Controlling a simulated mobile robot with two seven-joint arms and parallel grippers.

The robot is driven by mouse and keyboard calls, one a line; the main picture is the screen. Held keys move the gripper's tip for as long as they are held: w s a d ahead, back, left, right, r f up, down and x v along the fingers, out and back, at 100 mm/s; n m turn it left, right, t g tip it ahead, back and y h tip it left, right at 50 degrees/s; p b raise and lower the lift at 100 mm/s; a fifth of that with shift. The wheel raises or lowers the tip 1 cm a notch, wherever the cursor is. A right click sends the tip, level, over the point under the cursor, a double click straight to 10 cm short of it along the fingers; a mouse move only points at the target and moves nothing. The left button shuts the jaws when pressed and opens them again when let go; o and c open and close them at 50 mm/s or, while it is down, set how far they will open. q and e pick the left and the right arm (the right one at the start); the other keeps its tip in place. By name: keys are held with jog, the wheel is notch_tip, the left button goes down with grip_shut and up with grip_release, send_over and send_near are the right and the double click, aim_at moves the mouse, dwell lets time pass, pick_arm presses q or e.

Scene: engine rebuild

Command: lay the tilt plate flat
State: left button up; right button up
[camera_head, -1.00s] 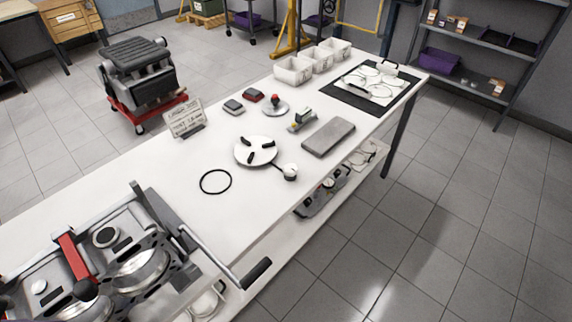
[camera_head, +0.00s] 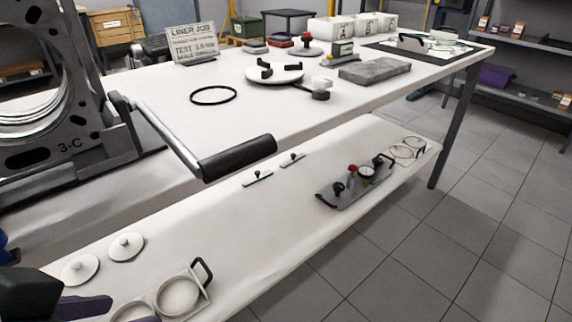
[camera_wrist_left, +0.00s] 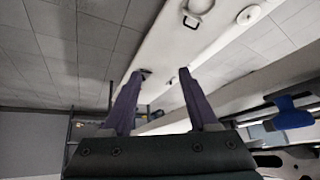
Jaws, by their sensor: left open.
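My left gripper shows at the bottom left of the head view, partly cut off. In the left wrist view my left gripper (camera_wrist_left: 162,75) is open and empty, its purple fingers apart over the white lower shelf. My right gripper is not in view.
The lower shelf (camera_head: 230,225) holds round white discs (camera_head: 126,246), a ring holder with a black handle (camera_head: 178,294) and a gauge fixture (camera_head: 355,185). A black ring (camera_head: 213,95), a white disc (camera_head: 274,77) and a grey slab (camera_head: 374,69) lie on the bench top.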

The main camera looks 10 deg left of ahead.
pick_arm(q)
jog(key=w+f+t+b, duration=0.2)
jog(key=w+f+b, duration=0.15)
jog(key=f, duration=0.25)
jog(key=m+t+h+b, duration=0.3)
jog(key=t+h+b, duration=0.1)
jog(key=t+h, duration=0.7)
send_near(259, 137)
jog(key=shift+g+h, duration=0.4)
jog(key=shift+h, duration=0.1)
jog(key=x, duration=0.7)
jog(key=shift+w+a, duration=0.1)
jog(key=shift+a, duration=0.2)
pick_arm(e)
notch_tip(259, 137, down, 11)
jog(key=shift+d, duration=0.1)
pick_arm(q)
grip_shut()
